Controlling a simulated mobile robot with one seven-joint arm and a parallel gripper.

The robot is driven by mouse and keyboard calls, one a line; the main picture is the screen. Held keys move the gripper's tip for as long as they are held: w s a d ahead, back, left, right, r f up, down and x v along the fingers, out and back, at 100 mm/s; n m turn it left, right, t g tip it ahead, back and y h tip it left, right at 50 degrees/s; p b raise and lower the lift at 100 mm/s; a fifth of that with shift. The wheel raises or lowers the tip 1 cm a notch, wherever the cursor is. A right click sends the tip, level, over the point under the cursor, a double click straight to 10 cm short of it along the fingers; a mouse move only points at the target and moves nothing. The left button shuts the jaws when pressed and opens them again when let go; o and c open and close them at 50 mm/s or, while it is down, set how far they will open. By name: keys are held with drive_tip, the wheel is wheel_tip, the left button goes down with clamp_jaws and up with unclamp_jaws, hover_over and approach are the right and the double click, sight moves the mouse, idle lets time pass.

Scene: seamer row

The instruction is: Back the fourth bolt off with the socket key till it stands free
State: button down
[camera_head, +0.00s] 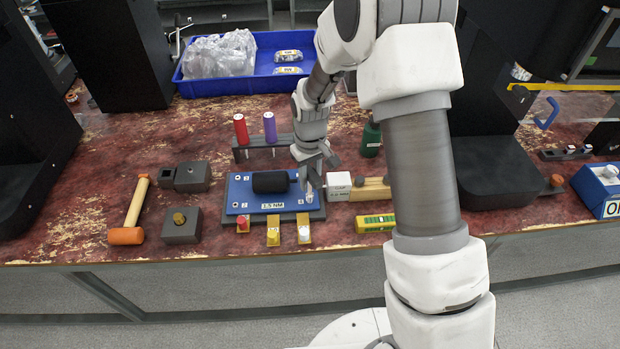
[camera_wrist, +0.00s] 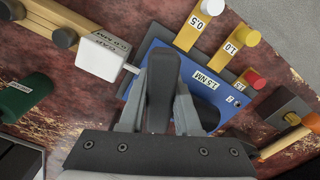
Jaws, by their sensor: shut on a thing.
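The blue plate (camera_head: 235,192) lies on the bench, marked 1.5 NM, with a thick black cylinder (camera_head: 270,182) across it. Small bolt spots with number marks show at its left corners. My gripper (camera_head: 311,172) points down over the plate's right end. In the wrist view my gripper (camera_wrist: 160,100) is shut on a dark grey upright piece, the socket key (camera_wrist: 162,85), seen end-on between the fingers. A small pale metal piece (camera_head: 309,195) shows under the fingers at the plate's right side. The fourth bolt and its contact with the key are hidden or too small to tell.
A white block marked CAP (camera_head: 339,186) stands close right of the plate. Three mustard tabs with red, yellow and white knobs (camera_head: 273,236) line its front. A mallet (camera_head: 130,220) and dark blocks (camera_head: 181,226) lie left; a rack with red and purple cylinders (camera_head: 269,128) stands behind.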

sight(310, 170)
drive_tip(key=shift+d+f+n, duration=0.1)
drive_tip(key=shift+d+n, duration=0.05)
drive_tip(key=shift+n, duration=0.85)
drive_tip(key=shift+r+p, duration=0.3)
drive_tip(key=shift+r, duration=0.15)
drive_tip(key=shift+r, duration=0.1)
drive_tip(key=shift+r+p, duration=1.7)
drive_tip(key=shift+r, duration=0.8)
